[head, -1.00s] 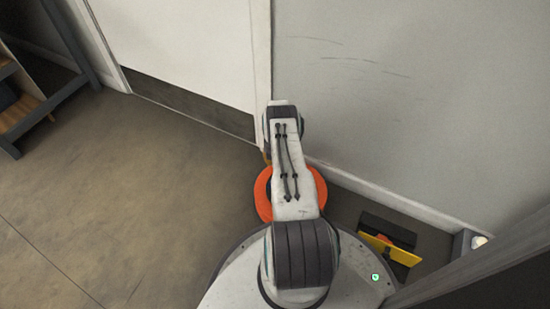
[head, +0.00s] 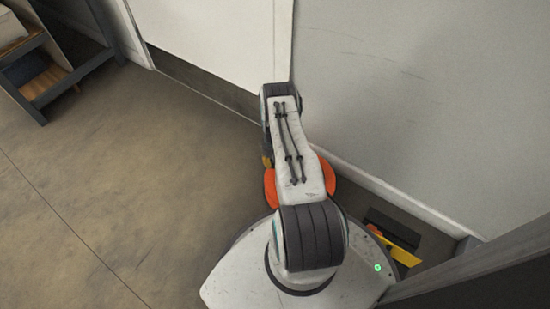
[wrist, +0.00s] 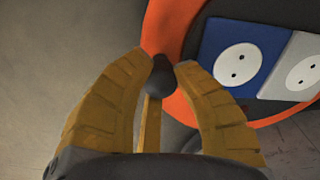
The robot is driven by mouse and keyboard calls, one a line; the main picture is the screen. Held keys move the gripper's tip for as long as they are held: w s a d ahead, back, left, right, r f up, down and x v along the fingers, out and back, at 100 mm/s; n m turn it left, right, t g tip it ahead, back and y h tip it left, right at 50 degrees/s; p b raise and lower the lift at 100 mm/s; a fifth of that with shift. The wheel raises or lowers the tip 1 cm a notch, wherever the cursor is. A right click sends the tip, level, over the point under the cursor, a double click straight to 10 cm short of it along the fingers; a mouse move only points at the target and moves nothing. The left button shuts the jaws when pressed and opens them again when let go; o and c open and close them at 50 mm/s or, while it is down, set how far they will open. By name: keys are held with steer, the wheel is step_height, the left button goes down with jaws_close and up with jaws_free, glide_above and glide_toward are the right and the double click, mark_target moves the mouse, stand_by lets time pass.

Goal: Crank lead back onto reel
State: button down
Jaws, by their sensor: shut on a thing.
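The orange cable reel (head: 328,176) stands on the floor beside the wall, mostly hidden behind my arm in the head view. In the wrist view the orange rim of the reel (wrist: 160,30) curves around a dark face with a blue socket (wrist: 238,60) and a pale socket. A dark crank knob (wrist: 160,78) sits between the two yellow fingers of my gripper (wrist: 162,72), at the reel's left edge. The fingers are shut on the knob. The lead itself cannot be made out.
A white door (head: 220,40) and grey wall (head: 410,90) stand behind the reel. A yellow and black object (head: 400,250) lies on the floor at the right, near a grey post. A shelf unit (head: 50,75) stands at the far left. Floor at left is clear.

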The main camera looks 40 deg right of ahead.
steer(key=shift+s+a+f, duration=0.15)
steer(key=shift+s+a, duration=0.15)
steer(key=c, duration=0.9)
jaws_free()
steer(key=shift+w+d, duration=0.1)
steer(key=shift+w, duration=0.05)
steer(key=shift+c, duration=0.2)
steer(key=shift+r, duration=0.2)
steer(key=shift+w+r, duration=0.1)
steer(key=shift+r, duration=0.15)
step_height(320, 180, up, 11)
steer(key=shift+r, duration=0.15)
